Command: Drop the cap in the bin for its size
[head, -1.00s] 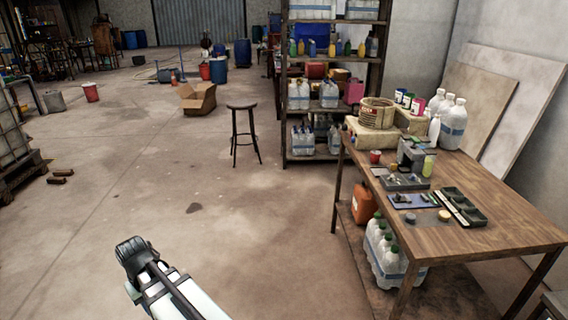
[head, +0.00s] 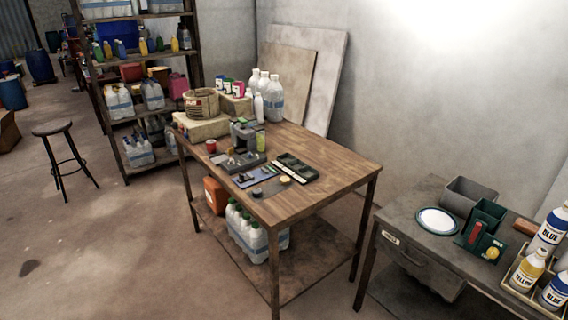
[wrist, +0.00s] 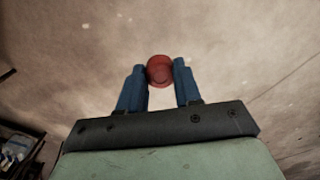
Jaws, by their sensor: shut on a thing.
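My gripper (wrist: 160,75) shows in the wrist view, its two blue fingers shut on a round red cap (wrist: 160,70) at their tips. Bare floor lies behind it, and the cap is well apart from any bin. My gripper is out of the head view. On the grey bench at the right of the head view stand a grey open bin (head: 459,201) and a dark green bin (head: 488,212). A red item (head: 475,231) and a yellow round item (head: 492,253) show at the green bin's front. The bins' insides are mostly hidden.
A white plate with a blue rim (head: 438,223) lies left of the bins. Paint bottles in a crate (head: 522,278) stand at the bench's right. A wooden table (head: 330,162) holds a dark compartment tray (head: 297,168) and several small items. Open floor lies left, beside a stool (head: 52,128).

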